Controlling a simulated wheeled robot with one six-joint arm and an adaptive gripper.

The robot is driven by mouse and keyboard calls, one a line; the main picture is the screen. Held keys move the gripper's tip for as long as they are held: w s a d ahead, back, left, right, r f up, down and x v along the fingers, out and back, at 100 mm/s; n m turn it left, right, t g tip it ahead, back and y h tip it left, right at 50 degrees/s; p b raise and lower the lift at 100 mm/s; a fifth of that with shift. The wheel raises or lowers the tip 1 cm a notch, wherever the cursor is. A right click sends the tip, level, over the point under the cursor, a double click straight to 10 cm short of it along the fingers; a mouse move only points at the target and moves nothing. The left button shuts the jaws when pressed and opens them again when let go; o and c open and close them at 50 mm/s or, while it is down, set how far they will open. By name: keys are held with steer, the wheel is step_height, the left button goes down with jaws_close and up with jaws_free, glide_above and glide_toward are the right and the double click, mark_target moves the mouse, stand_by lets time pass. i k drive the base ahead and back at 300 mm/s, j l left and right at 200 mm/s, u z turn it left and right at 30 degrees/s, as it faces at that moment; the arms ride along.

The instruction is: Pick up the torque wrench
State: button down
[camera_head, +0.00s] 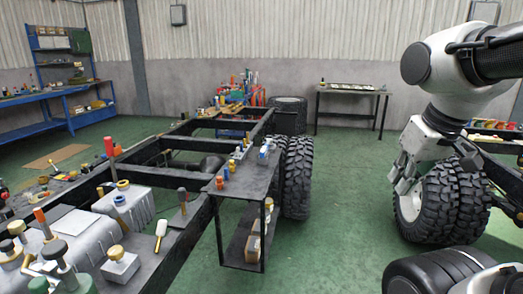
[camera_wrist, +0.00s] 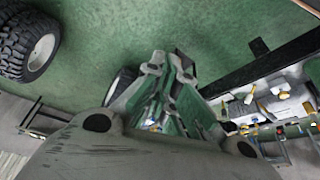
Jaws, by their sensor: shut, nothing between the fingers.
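I cannot make out a torque wrench for certain in either view; the many tools are small and crowded. My gripper (camera_head: 404,184) hangs at the right of the head view, in front of large black tyres. It is shut and holds nothing. In the wrist view my gripper (camera_wrist: 168,62) points over the green floor, with its fingers together. Small tools stand on a dark side shelf (camera_head: 240,187) beside the chassis frame, apart from my gripper. A hammer-like tool with a pale head (camera_head: 161,229) stands farther left.
The black chassis frame (camera_head: 185,128) runs across the left and middle. Knurled tyres (camera_head: 297,178) stand beside the shelf. A blue workbench (camera_head: 50,93) is at the back left, a table (camera_head: 350,90) at the back wall. Green floor (camera_head: 340,225) is clear between shelf and right tyres.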

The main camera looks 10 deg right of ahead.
mark_target(266, 148)
steer(key=i+l+u, duration=0.2)
steer(key=u, duration=0.2)
steer(key=i+l+u, duration=0.25)
steer(key=u, duration=0.15)
steer(key=i+l, duration=0.15)
steer(key=l, duration=0.2)
steer(key=i+l+u, duration=0.15)
steer(key=l, duration=0.2)
steer(key=i+l, duration=0.2)
steer(key=l, duration=0.15)
steer(key=i+l+u, duration=0.1)
steer(key=l, duration=0.25)
steer(key=i+l+u, duration=0.1)
steer(key=l, duration=0.25)
steer(key=i+l, duration=0.15)
steer(key=l, duration=0.25)
steer(key=i+l, duration=0.15)
steer(key=l, duration=0.25)
steer(key=i+l, duration=0.2)
steer(key=l, duration=0.15)
steer(key=i+l, duration=0.15)
steer(key=l, duration=0.25)
